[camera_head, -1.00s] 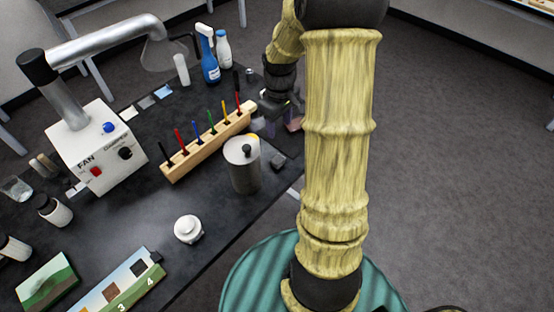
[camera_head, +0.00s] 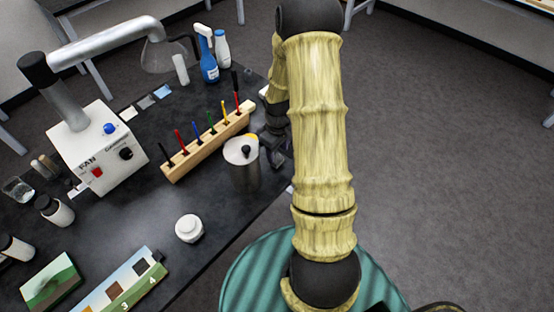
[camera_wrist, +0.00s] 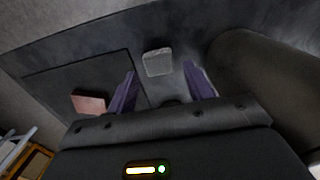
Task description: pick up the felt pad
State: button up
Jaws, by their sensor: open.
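The felt pad looks to be the small grey square (camera_wrist: 158,62) lying flat on the dark table in the wrist view. My gripper (camera_wrist: 162,84) is open, with its two purple fingers spread. The pad shows beyond the fingertips, roughly between them, and nothing is in the grip. In the head view my gripper (camera_head: 277,150) is low at the table's right edge, beside the metal canister (camera_head: 242,165). The pad is hidden there behind my gripper and arm.
A large dark rounded body (camera_wrist: 262,85), probably the canister, stands close on the right in the wrist view. A pinkish block (camera_wrist: 88,103) lies at left on a darker panel. A wooden rack (camera_head: 205,145) of coloured pens and a white lidded jar (camera_head: 189,228) are nearby.

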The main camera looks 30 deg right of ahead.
aim_at(279, 159)
jog(key=shift+w+d+f+p, duration=0.15)
jog(key=shift+f+p, duration=0.75)
jog(key=shift+f, duration=1.7)
jog(key=c, duration=0.7)
jog(key=shift+r, duration=0.1)
notch_tip(279, 159, up, 10)
jog(key=shift+f+b, duration=0.1)
jog(key=shift+b, duration=0.85)
